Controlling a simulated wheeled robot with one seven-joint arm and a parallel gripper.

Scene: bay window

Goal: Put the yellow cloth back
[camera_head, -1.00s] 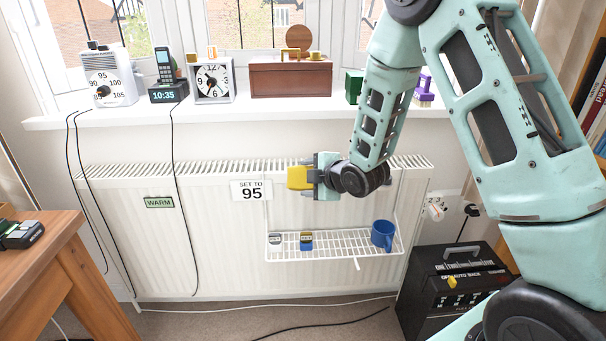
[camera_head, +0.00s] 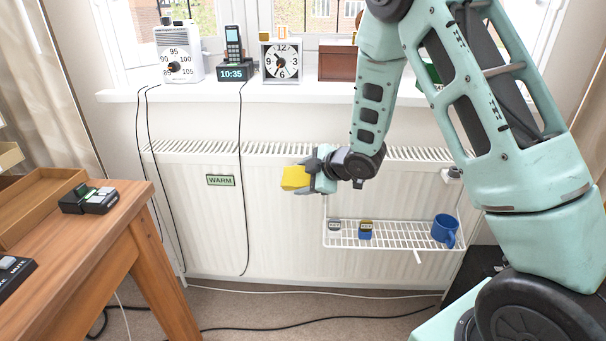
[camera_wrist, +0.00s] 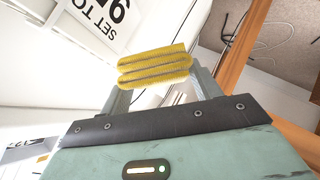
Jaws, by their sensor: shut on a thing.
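The yellow cloth (camera_head: 295,178) is a folded, layered bundle held out in front of the radiator. My gripper (camera_head: 312,177) is shut on it, at the left end of my arm. In the wrist view the cloth (camera_wrist: 155,65) shows stacked folds between the finger ends of my gripper (camera_wrist: 150,88). The cloth hangs clear of the wire rack and the sill. My arm hides part of the radiator top behind it.
A white radiator (camera_head: 270,230) carries a wire rack (camera_head: 385,240) with a blue mug (camera_head: 445,230) and two small items. The sill (camera_head: 300,92) above holds a dial device, phone, clock and wooden box. A wooden table (camera_head: 95,240) with a tray (camera_head: 35,215) stands left.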

